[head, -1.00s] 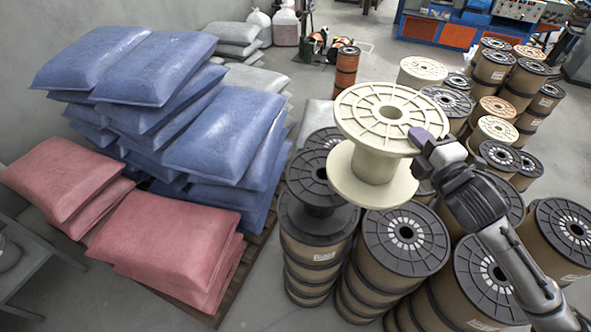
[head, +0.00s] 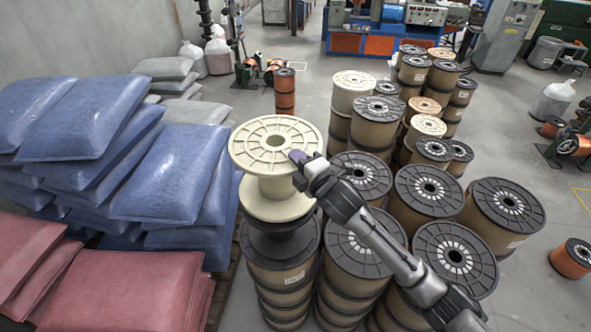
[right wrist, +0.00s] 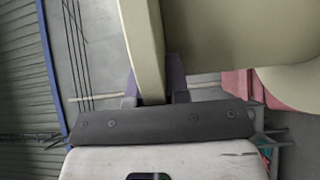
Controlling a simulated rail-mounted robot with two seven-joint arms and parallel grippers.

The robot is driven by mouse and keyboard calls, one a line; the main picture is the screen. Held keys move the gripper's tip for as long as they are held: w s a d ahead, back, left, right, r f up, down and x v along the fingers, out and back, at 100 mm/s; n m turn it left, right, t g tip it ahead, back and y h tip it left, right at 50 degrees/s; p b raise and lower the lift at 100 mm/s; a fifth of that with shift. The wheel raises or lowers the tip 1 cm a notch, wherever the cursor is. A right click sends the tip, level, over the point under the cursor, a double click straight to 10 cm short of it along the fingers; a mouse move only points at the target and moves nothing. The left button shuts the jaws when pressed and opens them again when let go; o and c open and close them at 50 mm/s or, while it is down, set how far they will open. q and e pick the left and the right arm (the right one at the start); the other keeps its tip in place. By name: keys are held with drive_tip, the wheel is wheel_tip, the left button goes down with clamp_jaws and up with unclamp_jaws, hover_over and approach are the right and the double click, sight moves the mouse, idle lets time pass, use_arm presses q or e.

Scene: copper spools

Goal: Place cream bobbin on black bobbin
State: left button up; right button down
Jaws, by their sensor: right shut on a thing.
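The cream bobbin (head: 277,146) is upright in the head view, its lower flange over the black bobbin (head: 282,246). The black bobbin stands on a stack of brown spools with dark flanges, and its top is mostly hidden by the cream bobbin. I cannot tell whether the two bobbins touch. My right gripper (head: 301,160) is shut on the right edge of the cream bobbin's upper flange. The right wrist view shows the cream flange (right wrist: 143,45) between the purple fingers (right wrist: 155,88). My left gripper is not in view.
Blue sacks (head: 175,175) and red sacks (head: 120,290) are piled close on the left. Several wound spools with dark flanges (head: 430,190) stand right of and behind the stack. Open floor (head: 540,255) shows at the right.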

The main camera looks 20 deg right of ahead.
drive_tip(key=shift+w+a, duration=0.15)
wheel_tip(320, 180, down, 4)
drive_tip(key=shift+p, duration=0.45)
drive_tip(key=shift+f, duration=0.15)
drive_tip(key=c, duration=1.1)
unclamp_jaws()
drive_tip(key=shift+f, duration=0.15)
drive_tip(key=s+d+b, duration=0.2)
drive_tip(key=s, duration=0.9)
drive_tip(key=shift+s+d, duration=0.15)
drive_tip(key=shift+s, duration=0.25)
